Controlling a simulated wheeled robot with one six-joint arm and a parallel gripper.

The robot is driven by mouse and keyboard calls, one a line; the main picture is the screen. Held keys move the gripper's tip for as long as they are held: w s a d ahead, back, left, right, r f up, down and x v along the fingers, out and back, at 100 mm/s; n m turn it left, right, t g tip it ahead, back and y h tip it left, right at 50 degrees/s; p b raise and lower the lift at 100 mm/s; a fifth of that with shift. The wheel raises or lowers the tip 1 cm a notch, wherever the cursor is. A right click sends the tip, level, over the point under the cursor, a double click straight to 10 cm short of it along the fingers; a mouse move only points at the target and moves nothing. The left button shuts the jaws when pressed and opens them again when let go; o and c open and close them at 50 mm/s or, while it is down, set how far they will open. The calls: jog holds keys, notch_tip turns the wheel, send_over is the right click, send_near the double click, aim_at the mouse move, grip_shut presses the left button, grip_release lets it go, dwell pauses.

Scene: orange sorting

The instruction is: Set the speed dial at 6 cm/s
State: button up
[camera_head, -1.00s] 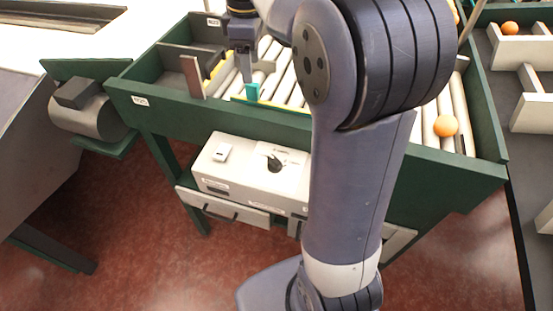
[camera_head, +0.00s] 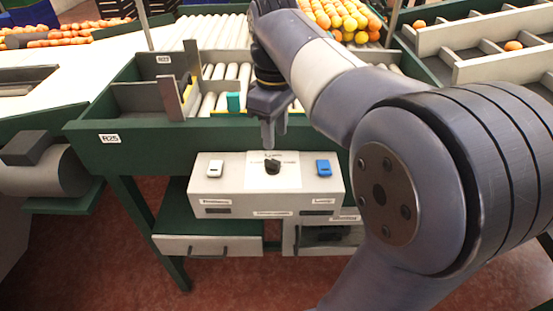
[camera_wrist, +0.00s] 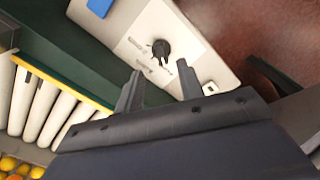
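The speed dial is a black knob (camera_head: 272,165) on a white label plate in the middle of the grey control box (camera_head: 230,188). In the wrist view the black knob (camera_wrist: 161,48) shows beyond my fingertips, on its white plate with small print I cannot read. My gripper (camera_head: 268,140) hangs above and just behind the knob in the head view, pointing down. In the wrist view my gripper (camera_wrist: 158,82) has its two fingers spread with nothing between them. The fingers are apart from the knob. The dial's setting is too small to read.
A white switch (camera_head: 214,168) sits left of the dial and a blue switch (camera_head: 323,167) sits right of it. The green conveyor frame (camera_head: 120,142) with rollers stands behind the box. A teal block (camera_head: 233,101) stands at its edge. Drawers (camera_head: 207,246) are below.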

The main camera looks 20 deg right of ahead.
aim_at(275, 161)
notch_tip(275, 161, down, 7)
jog(key=shift+f, duration=0.15)
jog(key=shift+c, duration=0.5)
grip_shut()
